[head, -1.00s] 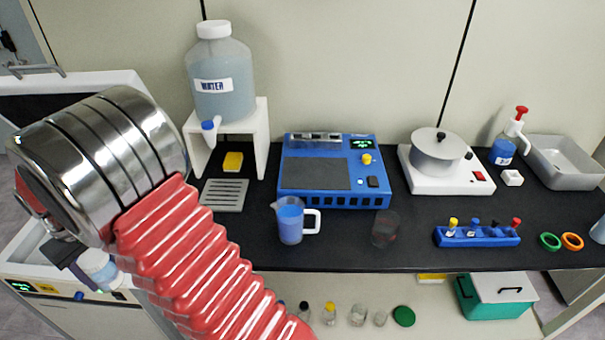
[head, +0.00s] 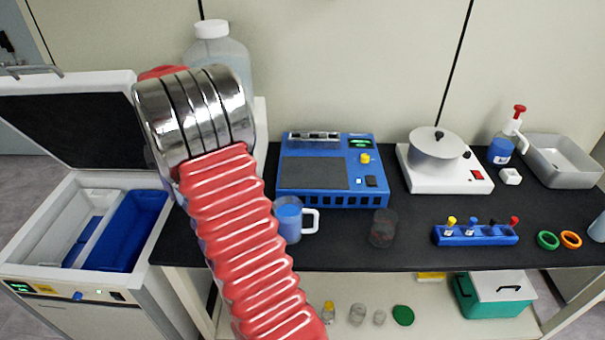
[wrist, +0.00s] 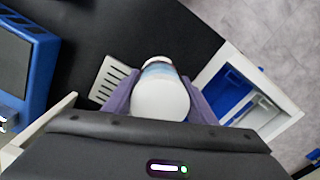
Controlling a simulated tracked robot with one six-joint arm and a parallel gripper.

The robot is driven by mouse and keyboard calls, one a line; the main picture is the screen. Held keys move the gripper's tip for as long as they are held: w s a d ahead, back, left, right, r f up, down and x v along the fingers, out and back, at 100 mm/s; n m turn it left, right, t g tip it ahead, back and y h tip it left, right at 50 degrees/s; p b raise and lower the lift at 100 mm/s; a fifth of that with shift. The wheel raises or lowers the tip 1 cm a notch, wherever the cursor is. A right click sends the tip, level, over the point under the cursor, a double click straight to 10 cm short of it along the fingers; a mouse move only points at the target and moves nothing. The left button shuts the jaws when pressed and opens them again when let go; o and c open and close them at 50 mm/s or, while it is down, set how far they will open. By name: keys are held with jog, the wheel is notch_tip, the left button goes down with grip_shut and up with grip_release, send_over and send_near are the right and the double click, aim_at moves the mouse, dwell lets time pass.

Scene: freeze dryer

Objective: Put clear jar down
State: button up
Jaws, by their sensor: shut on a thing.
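The clear jar (wrist: 160,98) shows in the wrist view with a white end toward the camera and bluish contents behind it. My gripper (wrist: 160,90) is shut on it, with a purple finger on each side. Black bench top (wrist: 110,35) shows beyond and around the jar, with the slotted grey rack (wrist: 108,82) just to its left. I cannot tell the jar's height above the bench. In the head view the jar and my gripper are hidden behind my arm.
The open chest (head: 80,180) with white and blue compartments stands left of the bench. The blue instrument (head: 333,170), blue-filled jug (head: 289,220) and dark glass beaker (head: 383,228) stand right of my arm. The water bottle (head: 212,32) is partly hidden behind it.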

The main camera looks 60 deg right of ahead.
jog(key=s+d+r+m, duration=0.3)
jog(key=s+d+m, duration=0.1)
jog(key=s+d, duration=0.7)
jog(key=s+d+r+m, duration=0.3)
jog(key=s+d+m, duration=0.2)
jog(key=s+d, duration=0.6)
jog(key=d, duration=0.6)
jog(key=shift+s+r+m, duration=0.3)
jog(key=shift+s+r, duration=0.05)
jog(key=shift+r, duration=0.05)
jog(key=shift+d+f, duration=0.1)
jog(key=shift+f, duration=3.05)
jog(key=shift+f, duration=1.9)
jog(key=o, duration=1.2)
jog(key=shift+o, duration=0.2)
